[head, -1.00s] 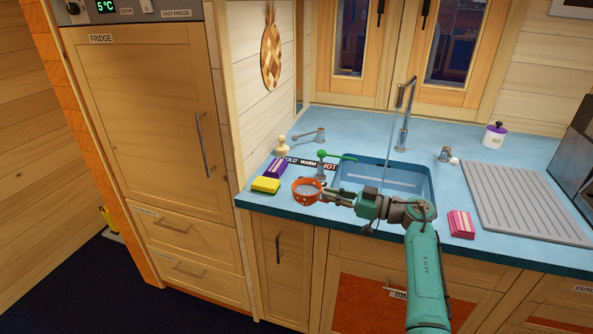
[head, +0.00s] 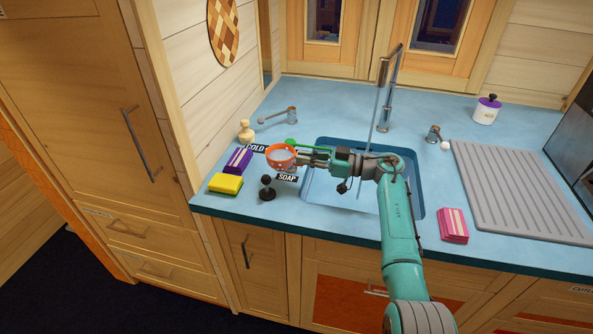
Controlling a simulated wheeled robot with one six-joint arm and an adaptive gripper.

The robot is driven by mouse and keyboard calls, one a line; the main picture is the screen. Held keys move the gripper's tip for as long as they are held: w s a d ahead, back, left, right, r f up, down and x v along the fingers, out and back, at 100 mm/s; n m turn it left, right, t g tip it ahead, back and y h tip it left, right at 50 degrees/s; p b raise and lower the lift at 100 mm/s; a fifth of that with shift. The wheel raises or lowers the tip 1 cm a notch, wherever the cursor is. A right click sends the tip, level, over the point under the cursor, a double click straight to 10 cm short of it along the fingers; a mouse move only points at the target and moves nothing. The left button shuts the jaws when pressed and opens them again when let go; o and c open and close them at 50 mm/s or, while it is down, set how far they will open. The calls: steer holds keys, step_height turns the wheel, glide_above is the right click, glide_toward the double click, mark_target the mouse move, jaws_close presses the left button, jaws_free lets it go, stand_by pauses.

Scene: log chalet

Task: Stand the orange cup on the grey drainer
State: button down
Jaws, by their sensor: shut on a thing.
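The orange cup (head: 278,160), with pale dots and a pale inside, is upright at the left end of the sink. My gripper (head: 298,158) reaches in from the right and is shut on the cup's right side. The cup looks raised above the counter, in front of the green tap lever. The grey drainer (head: 515,190) is a ridged board lying flat on the counter to the right of the sink, well away from the cup. No objects stand on it.
The sink (head: 318,195) lies under my arm, with a tall tap (head: 383,95) behind it. A black knob (head: 267,188), a yellow sponge (head: 225,184) and a purple packet (head: 238,160) are at left. A pink sponge stack (head: 453,225) sits before the drainer; a white jar (head: 487,109) stands behind.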

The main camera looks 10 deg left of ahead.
steer(key=shift+f, duration=2.7)
steer(key=shift+f, duration=0.2)
steer(key=c, duration=1.3)
jaws_free()
steer(key=shift+r, duration=0.15)
steer(key=shift+d, duration=0.1)
